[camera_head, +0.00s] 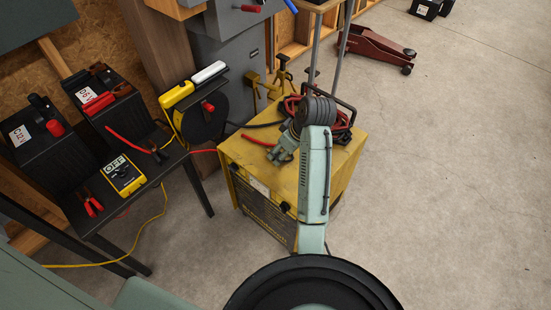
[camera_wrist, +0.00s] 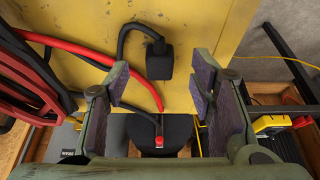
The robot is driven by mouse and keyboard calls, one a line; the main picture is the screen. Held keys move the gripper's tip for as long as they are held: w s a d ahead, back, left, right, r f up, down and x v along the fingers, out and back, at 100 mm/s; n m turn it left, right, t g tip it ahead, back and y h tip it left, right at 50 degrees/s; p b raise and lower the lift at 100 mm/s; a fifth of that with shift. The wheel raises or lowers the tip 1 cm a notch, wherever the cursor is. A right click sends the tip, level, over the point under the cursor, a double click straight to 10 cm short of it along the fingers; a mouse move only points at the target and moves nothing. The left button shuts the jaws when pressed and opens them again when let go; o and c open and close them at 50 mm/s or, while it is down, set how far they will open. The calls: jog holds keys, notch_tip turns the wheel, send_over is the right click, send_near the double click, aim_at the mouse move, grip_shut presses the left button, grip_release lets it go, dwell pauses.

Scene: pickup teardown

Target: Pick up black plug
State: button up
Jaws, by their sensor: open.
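The black plug (camera_wrist: 159,62) lies on the worn yellow top of a box in the wrist view, its black cable looping up and left from it. My gripper (camera_wrist: 158,84) is open, with one finger to the left and one to the right of the plug in the picture. Nothing is between the fingertips in their grip, and they look apart from the plug. In the head view my gripper (camera_head: 279,152) is over the yellow box (camera_head: 240,150). I cannot make out the plug there; my arm covers part of the box top.
Red and black cables (camera_wrist: 72,48) lie left of the plug. A black reel (camera_head: 200,122) with a red knob stands beside the box. The table at left holds two black batteries (camera_head: 48,150) and a yellow meter (camera_head: 123,176).

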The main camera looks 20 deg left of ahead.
jog(key=shift+x, duration=1.5)
jog(key=shift+c, duration=0.2)
grip_shut()
